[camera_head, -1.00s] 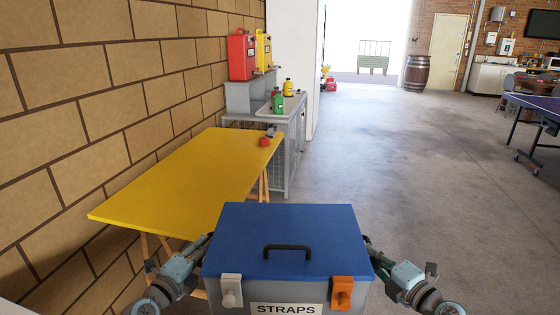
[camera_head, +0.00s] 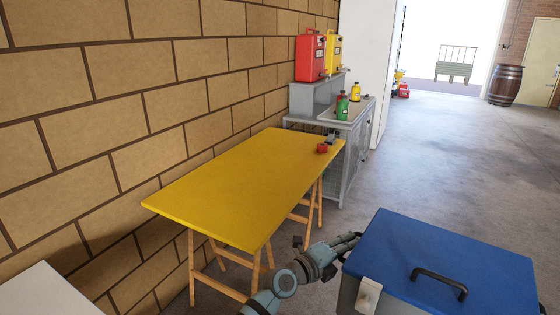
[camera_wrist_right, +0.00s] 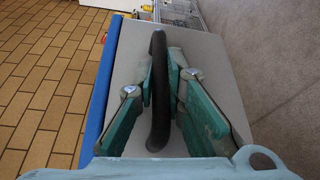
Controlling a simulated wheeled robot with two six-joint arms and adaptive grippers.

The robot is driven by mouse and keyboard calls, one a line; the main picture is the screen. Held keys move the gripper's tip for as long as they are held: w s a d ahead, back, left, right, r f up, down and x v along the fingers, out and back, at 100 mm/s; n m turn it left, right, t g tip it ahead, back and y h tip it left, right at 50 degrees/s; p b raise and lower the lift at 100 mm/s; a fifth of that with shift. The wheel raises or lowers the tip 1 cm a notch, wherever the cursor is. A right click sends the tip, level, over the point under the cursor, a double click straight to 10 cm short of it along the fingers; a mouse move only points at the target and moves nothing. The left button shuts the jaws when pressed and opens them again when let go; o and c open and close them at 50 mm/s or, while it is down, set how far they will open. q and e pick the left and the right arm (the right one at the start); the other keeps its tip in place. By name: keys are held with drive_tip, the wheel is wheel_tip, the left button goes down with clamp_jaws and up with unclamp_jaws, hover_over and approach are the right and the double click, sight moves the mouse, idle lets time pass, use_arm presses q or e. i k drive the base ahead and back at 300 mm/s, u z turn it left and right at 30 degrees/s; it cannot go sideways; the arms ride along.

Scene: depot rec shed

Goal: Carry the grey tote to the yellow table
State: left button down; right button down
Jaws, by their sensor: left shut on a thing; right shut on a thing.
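The grey tote (camera_head: 348,297) with a blue lid (camera_head: 440,262) is at the lower right of the head view, partly cut off by the frame. It has a black lid handle and a white latch. My left gripper (camera_head: 346,243) is at its left side, shut; its grip is partly hidden by the lid. In the right wrist view my right gripper (camera_wrist_right: 160,95) is shut on a black side handle (camera_wrist_right: 159,60) of the tote. The yellow table (camera_head: 235,185) stands left of the tote, apart from it, on wooden trestles.
A red object (camera_head: 322,148) and a small dark one (camera_head: 332,137) sit at the table's far right corner; the rest of its top is bare. A brick wall (camera_head: 95,110) runs behind it. A grey unit (camera_head: 350,150) with bottles stands beyond. Floor on the right is clear.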

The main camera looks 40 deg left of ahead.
sight(257, 191)
drive_tip(key=u, duration=0.05)
drive_tip(key=i, duration=3.25)
drive_tip(key=u, duration=3.35)
drive_tip(key=i, duration=0.5)
drive_tip(key=z, duration=0.1)
